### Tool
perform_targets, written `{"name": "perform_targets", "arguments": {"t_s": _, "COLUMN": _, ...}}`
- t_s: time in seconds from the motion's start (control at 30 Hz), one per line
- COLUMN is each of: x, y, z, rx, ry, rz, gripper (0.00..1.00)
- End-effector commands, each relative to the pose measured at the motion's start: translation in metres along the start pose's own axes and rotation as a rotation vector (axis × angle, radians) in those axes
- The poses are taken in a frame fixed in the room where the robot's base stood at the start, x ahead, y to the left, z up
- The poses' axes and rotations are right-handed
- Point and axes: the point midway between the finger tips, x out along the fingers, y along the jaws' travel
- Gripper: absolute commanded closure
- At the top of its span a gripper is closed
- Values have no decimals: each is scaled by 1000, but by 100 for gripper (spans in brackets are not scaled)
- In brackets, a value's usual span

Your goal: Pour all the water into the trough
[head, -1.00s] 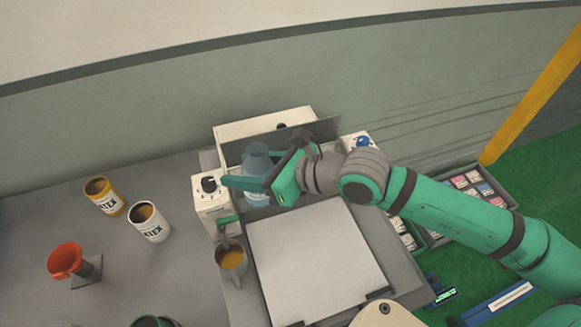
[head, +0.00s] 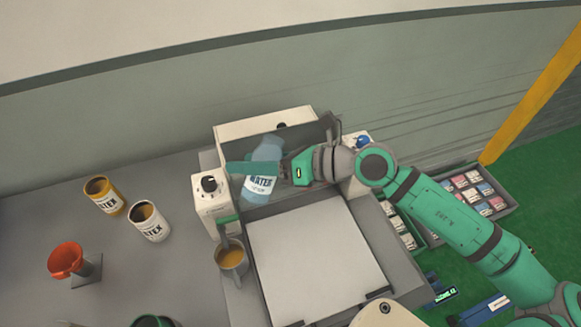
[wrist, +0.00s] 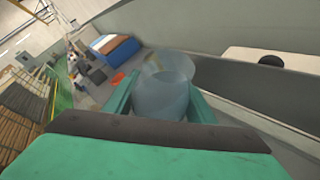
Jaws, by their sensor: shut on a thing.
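A pale blue see-through water bottle (head: 262,184) with a white "WATER" label is held over the trough of the machine. My gripper (head: 258,169) is shut on the bottle, with its green fingers around the upper part. The bottle is tilted in the head view. In the wrist view, the bottle (wrist: 166,88) stands between the green fingers. The trough (head: 310,134) is the grey-walled bay at the back of the machine, behind the white flat sheet. Its floor is mostly hidden by the bottle and gripper. I cannot tell whether water is flowing.
A mug with orange liquid (head: 232,262) stands at the machine's left front. A yellow can (head: 103,196), a white latex can (head: 149,223) and an orange funnel (head: 66,260) stand on the table to the left. A white sheet (head: 315,262) covers the machine's front.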

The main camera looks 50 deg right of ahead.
Motion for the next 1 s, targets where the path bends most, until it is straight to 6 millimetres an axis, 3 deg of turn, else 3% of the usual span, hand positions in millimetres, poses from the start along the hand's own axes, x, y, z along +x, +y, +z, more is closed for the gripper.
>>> {"name": "perform_targets", "arguments": {"t_s": 1.0, "x": -2, "y": -5, "z": 1, "rx": 123, "ry": -26, "rz": 57, "gripper": 83}}
